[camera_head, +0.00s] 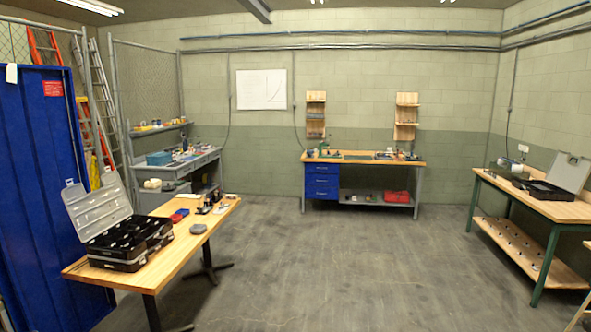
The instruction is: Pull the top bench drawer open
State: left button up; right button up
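A workbench (422,161) with a wooden top stands against the far wall. Under its left end is a blue drawer unit with several stacked drawers. The top bench drawer (322,169) looks shut, flush with the drawers below it. It is far across the room from the camera, and its handle is too small to make out clearly. Neither of my grippers shows in the head view.
A wooden table (185,243) with an open black case (130,243) stands at the near left, beside a blue cabinet (40,190). A green-legged bench (540,206) stands at the right. The grey floor (330,255) between them is clear up to the far bench.

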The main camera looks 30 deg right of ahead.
aim_at(316, 167)
jog(key=z, duration=1.15)
jog(key=i, duration=8.9)
jog(key=i+l+u, duration=0.15)
jog(key=i, duration=2.05)
jog(key=i+l+u, duration=0.25)
jog(key=i, duration=0.3)
jog(key=j, duration=0.1)
